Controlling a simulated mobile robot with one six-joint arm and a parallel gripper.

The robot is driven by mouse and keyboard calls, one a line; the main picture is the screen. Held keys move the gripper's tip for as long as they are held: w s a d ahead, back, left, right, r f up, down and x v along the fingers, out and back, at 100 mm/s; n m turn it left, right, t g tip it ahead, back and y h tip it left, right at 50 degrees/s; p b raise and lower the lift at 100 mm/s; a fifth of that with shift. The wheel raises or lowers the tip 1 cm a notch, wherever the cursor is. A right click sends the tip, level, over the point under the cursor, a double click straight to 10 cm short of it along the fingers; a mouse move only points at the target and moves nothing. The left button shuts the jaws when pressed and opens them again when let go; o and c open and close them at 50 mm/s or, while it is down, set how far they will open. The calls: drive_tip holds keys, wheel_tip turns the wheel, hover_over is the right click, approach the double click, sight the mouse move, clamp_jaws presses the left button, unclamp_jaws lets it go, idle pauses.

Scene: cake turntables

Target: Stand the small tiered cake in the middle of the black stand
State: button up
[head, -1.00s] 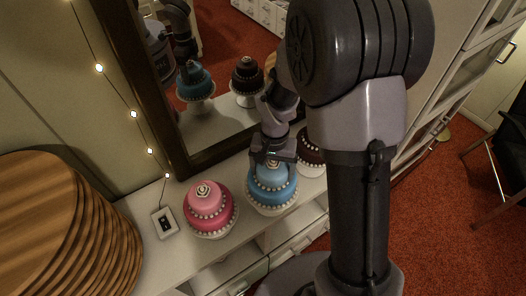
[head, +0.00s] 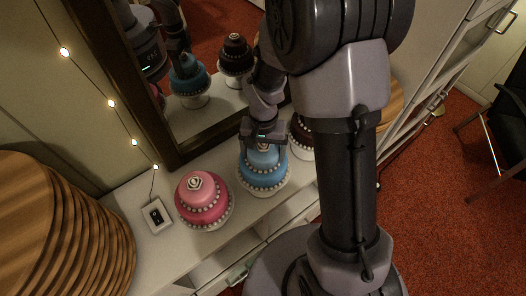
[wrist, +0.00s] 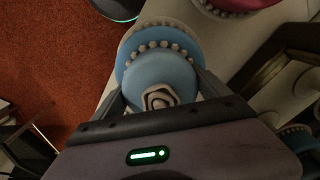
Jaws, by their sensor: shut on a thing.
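A blue tiered cake (head: 264,177) with white beads and a rosette on top is on a white stand on the pale counter. My gripper (head: 264,143) is over it from above. In the wrist view the fingers close on both sides of the cake's upper tier (wrist: 160,80). I cannot tell whether the cake has left its stand. A pink tiered cake (head: 203,201) stands to its left. A dark brown cake (head: 300,131) is to its right, partly hidden by my arm. I cannot make out a black stand.
A mirror with a dark frame (head: 121,92) stands behind the cakes and reflects them. A stack of round wooden boards (head: 75,230) is at the left. A small switch box (head: 157,215) lies beside the pink cake. Red carpet (head: 440,190) lies in front.

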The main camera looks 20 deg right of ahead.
drive_tip(key=shift+s+r, duration=0.1)
drive_tip(key=shift+s, duration=0.05)
drive_tip(key=shift+f, duration=0.2)
drive_tip(key=o, duration=1.9)
drive_tip(key=shift+r, duration=0.15)
